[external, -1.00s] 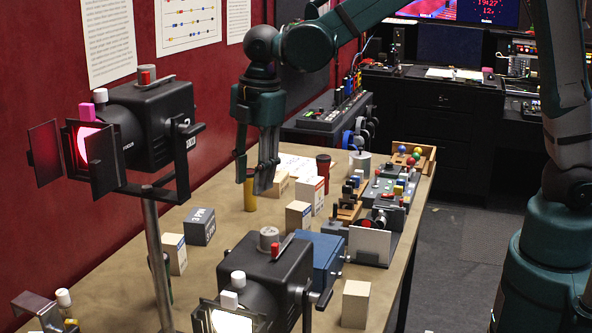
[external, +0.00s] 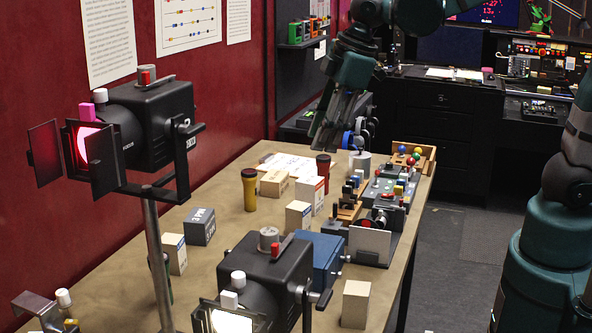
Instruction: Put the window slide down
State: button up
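I cannot make out a slide that is clearly the window slide. A small device with a dark red round lens (external: 367,224) and a pale upright panel (external: 369,243) stands at the table's right edge. My gripper (external: 323,148) hangs tilted above the far part of the table, left of the button panels. Its dark fingers point down and look close together. I cannot tell whether they are apart, or whether anything is between them. A yellow torch-like cylinder (external: 249,190) stands upright on the table, apart from my gripper to its lower left.
A red cylinder (external: 323,166) and several boxes, one a grey box (external: 199,226), stand on the table. A lamp on a pole (external: 155,125) and a second lamp (external: 265,275) rise in front. Button panels (external: 385,190) line the right edge. The table's left middle is mostly clear.

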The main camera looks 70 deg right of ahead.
jog(key=s+d+m+t, duration=0.1)
jog(key=s+m, duration=0.3)
jog(key=s, duration=0.4)
jog(key=s+d+m+t, duration=0.2)
jog(key=s+d+m, duration=0.2)
jog(key=s, duration=0.4)
jog(key=shift+s+d+f, duration=0.2)
jog(key=shift+d, duration=0.1)
dwell(3.8)
notch_tip(320, 180, down, 24)
jog(key=b, duration=2.3)
jog(key=shift+r+b, duration=0.15)
jog(key=shift+b, duration=0.2)
